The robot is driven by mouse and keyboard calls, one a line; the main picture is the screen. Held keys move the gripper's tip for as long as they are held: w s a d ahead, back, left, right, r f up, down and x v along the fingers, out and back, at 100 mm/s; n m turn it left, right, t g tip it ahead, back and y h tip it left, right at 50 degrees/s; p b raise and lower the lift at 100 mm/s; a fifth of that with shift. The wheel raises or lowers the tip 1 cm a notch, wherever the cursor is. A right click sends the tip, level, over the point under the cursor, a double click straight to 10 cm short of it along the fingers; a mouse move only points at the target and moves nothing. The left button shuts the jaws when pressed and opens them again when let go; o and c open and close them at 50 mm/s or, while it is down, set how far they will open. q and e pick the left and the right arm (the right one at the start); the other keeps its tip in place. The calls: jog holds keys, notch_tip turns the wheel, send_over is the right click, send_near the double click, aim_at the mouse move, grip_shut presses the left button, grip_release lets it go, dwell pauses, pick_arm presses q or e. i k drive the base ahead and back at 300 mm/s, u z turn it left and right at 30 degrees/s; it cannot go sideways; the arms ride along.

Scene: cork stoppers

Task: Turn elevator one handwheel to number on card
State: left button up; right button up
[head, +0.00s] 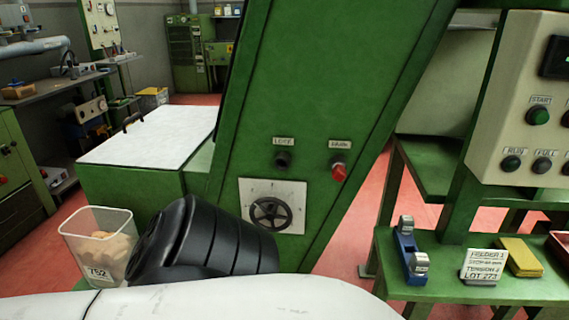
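A dark spoked handwheel (271,213) sits on a pale square plate (291,190) on the slanted green machine column (300,90). Marks on the plate are too small to read. A small white card (484,265) stands on the green shelf at the right; it shows "FEEDER 1", a blurred line, "TENSION 2" and "LOT 273". A white arm link of mine crosses the bottom, and a black ribbed part, probably also mine, covers the area just left of the handwheel. Neither gripper shows. I cannot tell whether this column is elevator one.
Above the handwheel are a black knob (283,160) and a red knob (339,172). A clear bin (97,222) of corks marked "752" stands at the left. A blue tool (410,250) and yellow block (520,257) flank the card. A control panel (525,100) is at the upper right.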

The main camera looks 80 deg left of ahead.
aim_at(271, 212)
jog(key=k, duration=1)
jog(key=u, duration=2.9)
